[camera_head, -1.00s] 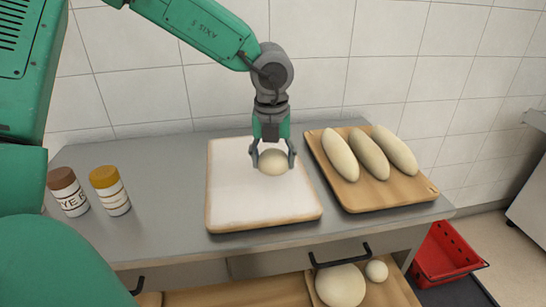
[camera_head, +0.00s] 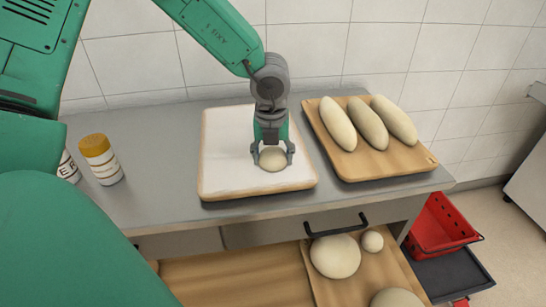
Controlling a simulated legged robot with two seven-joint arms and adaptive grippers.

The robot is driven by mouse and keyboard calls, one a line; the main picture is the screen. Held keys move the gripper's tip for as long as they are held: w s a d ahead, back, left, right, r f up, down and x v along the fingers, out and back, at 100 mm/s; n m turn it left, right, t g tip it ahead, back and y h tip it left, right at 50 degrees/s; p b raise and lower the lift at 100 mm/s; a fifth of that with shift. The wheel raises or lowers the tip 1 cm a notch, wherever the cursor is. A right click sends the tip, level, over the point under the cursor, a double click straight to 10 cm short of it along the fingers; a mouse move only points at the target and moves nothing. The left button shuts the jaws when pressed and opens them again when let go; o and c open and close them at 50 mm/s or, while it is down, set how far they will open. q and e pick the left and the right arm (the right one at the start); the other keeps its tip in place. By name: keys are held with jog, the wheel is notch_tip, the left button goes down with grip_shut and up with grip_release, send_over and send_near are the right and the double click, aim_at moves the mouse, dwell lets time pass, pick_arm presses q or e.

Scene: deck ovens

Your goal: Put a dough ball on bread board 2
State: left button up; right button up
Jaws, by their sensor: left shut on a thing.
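My left gripper (camera_head: 272,158) points down over the white-topped board (camera_head: 228,150) on the counter. It is shut on a small round dough ball (camera_head: 272,167), which sits low between its fingers over the right-hand part of the board. I cannot tell whether the ball touches the board. A wooden board (camera_head: 350,172) to the right holds three long loaf-shaped doughs (camera_head: 367,123). No board number shows. My right gripper is not in view.
The grey counter (camera_head: 150,195) has free room at the left. A jar with a yellow lid (camera_head: 101,160) stands there, with another jar (camera_head: 69,168) partly hidden beside it. Below are wooden boards with round dough pieces (camera_head: 335,256) and a red basket (camera_head: 441,228).

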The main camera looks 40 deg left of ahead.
aim_at(271, 155)
pick_arm(q)
jog(key=o, duration=1)
jog(key=shift+a, duration=0.1)
jog(key=shift+o, duration=0.2)
notch_tip(271, 155, up, 12)
jog(key=s+p, duration=0.1)
jog(key=p, duration=0.1)
jog(key=shift+s+d, duration=0.15)
jog(key=shift+d, duration=0.25)
